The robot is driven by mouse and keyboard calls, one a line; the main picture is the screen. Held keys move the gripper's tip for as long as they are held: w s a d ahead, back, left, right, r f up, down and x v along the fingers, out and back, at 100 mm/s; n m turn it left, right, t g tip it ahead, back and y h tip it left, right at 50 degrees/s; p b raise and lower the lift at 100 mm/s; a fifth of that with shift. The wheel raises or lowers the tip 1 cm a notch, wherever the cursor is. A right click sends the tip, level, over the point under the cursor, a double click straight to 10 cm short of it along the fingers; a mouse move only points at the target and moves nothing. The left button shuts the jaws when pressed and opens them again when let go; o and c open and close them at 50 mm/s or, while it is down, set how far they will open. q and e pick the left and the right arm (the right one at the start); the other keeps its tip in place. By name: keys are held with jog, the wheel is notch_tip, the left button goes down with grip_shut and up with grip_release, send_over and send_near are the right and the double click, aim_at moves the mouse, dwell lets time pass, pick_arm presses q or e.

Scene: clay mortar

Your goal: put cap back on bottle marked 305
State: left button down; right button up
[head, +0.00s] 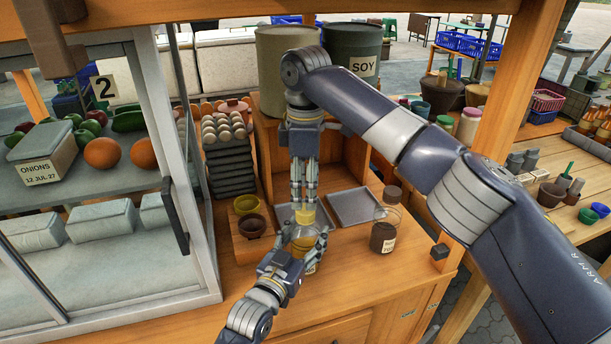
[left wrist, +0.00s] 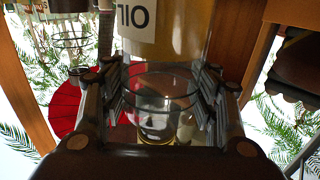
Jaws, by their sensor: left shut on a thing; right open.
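A clear bottle (head: 304,244) with yellowish contents stands upright on the counter, partly hidden by my left gripper (head: 308,240). My left gripper is shut around its body. In the left wrist view the bottle (left wrist: 172,48) shows upside down with a label reading OIL, between the fingers of the left gripper (left wrist: 158,100). A yellow cap (head: 305,216) is at the bottle's top; I cannot tell if it is seated. My right gripper (head: 304,203) points down, open, with its fingertips just above or beside the cap. No marking 305 is legible.
A brown-capped bottle (head: 385,233) with dark contents and an unreadable label stands to the right. Grey trays (head: 353,206) lie behind the bottles. Bowls (head: 252,225) and an egg stack (head: 228,158) are on the left. A glass case (head: 187,215) borders the left; the front counter is mostly clear.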

aim_at(305, 206)
jog(key=shift+f, duration=2.7)
jog(key=shift+c, duration=0.5)
jog(key=c, duration=1)
jog(key=m, duration=0.5)
jog(key=shift+c, duration=0.2)
jog(key=o, duration=1.3)
jog(key=shift+c, duration=0.2)
notch_tip(305, 206, up, 12)
